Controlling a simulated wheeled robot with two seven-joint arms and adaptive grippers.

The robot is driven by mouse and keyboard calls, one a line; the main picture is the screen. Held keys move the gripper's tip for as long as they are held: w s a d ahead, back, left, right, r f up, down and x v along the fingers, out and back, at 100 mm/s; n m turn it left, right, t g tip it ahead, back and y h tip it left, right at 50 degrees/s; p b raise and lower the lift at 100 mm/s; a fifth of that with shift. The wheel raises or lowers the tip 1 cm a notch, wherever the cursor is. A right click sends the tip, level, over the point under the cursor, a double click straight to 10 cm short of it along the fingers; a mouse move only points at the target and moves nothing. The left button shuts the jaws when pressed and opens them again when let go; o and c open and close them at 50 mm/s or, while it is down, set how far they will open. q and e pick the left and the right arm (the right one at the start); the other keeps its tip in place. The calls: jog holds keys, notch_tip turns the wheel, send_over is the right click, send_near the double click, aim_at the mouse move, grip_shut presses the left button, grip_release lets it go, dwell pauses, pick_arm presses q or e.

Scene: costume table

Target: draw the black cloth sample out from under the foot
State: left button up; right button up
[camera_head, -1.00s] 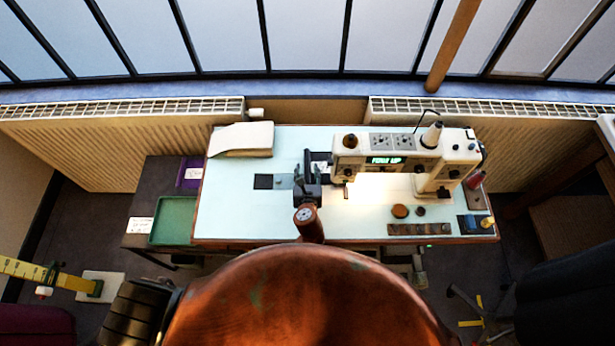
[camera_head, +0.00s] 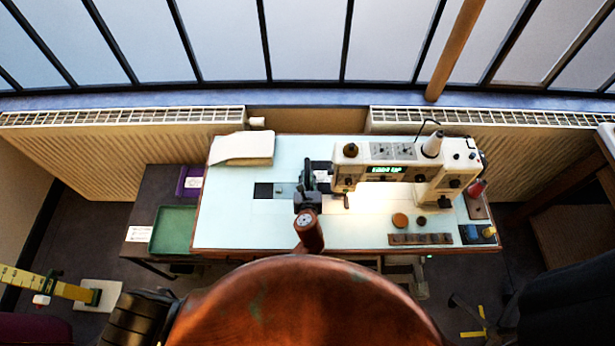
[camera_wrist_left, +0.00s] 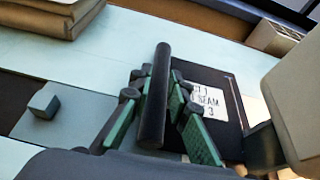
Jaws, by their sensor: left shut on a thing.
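In the wrist view the green-padded fingers of the left gripper (camera_wrist_left: 160,90) are closed on an upright black bar (camera_wrist_left: 155,95) at the sample's left edge. The join between bar and cloth is hidden. The white sewing machine (camera_head: 400,155) stands to the right; its foot is too small to make out clearly.
A dark square (camera_head: 263,190) and a grey sheet with a small block (camera_wrist_left: 43,103) lie left of the gripper. A stack of cream cloth (camera_head: 243,148) is at the back left. A green tray (camera_head: 174,229) stands left of the table (camera_head: 225,225). The front left tabletop is clear.

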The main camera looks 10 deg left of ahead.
aim_at(289, 180)
pick_arm(q)
jog(key=shift+a, duration=0.15)
grip_shut()
jog(key=shift+s+a+r+p, duration=0.1)
jog(key=shift+a+p, duration=0.45)
jog(key=shift+a, duration=0.05)
jog(key=a+p, duration=0.1)
jog(key=a, duration=0.2)
jog(key=shift+s+a+p, duration=0.3)
jog(key=shift+s+p, duration=0.05)
jog(key=shift+p, duration=0.05)
jog(key=shift+s+a+p, duration=0.2)
jog(key=shift+a+p, duration=0.1)
jog(key=shift+a, duration=0.6)
jog(key=o, duration=0.9)
grip_release()
jog(key=shift+o, duration=0.2)
